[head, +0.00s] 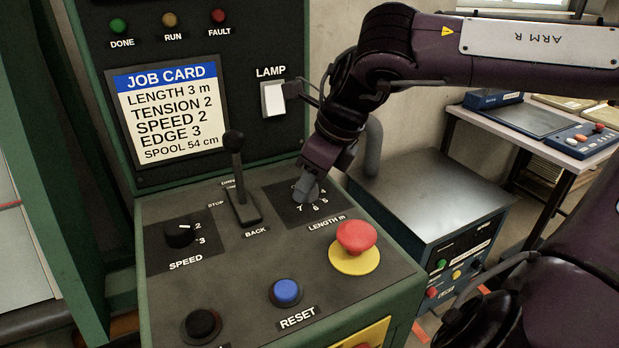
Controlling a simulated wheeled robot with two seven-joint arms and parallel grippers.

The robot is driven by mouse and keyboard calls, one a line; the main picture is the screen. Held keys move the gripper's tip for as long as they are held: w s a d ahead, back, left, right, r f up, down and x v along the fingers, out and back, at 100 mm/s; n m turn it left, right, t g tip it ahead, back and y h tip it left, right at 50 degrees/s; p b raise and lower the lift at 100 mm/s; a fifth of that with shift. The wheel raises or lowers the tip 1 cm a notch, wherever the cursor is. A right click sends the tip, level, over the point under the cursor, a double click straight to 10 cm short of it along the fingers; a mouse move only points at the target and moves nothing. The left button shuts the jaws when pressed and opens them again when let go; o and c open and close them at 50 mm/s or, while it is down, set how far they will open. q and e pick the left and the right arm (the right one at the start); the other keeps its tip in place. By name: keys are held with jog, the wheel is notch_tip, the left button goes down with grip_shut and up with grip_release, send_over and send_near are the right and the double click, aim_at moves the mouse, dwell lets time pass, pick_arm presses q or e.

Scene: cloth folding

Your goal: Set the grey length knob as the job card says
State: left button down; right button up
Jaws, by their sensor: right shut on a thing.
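The job card (170,112) on the upright panel reads LENGTH 3 m, TENSION 2, SPEED 2, EDGE 3 and SPOOL 54 cm. My right gripper (306,192) reaches down onto the LENGTH m dial plate (285,210) and is shut on the grey length knob (308,188). The gripper covers most of the knob and part of its scale. The figures 4, 5, 6 and 7 show beside it; where the pointer stands cannot be seen. My left gripper is not in view.
Close by are the drive lever (234,165), black speed knob (179,235), blue reset button (286,292), red mushroom button (354,237), black knob (201,326) and white lamp switch (273,98). A grey cabinet (430,200) stands right of the console. A side table (530,125) is behind.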

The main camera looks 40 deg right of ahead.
jog(key=m+h, duration=0.1)
jog(key=m, duration=0.2)
jog(key=shift+a+p, duration=0.1)
jog(key=shift+p, duration=0.25)
jog(key=m+h, duration=0.1)
jog(key=m, duration=0.2)
jog(key=shift+m+h+p, duration=0.3)
jog(key=shift+p, duration=0.1)
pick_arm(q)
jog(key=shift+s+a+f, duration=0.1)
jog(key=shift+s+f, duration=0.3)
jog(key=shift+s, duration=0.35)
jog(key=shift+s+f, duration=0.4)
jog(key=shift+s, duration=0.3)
pick_arm(e)
jog(key=shift+a+m+h, duration=0.1)
jog(key=shift+m+h, duration=0.2)
jog(key=shift+m, duration=0.4)
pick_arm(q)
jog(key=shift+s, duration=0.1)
pick_arm(e)
jog(key=o, duration=0.8)
jog(key=shift+o, duration=1)
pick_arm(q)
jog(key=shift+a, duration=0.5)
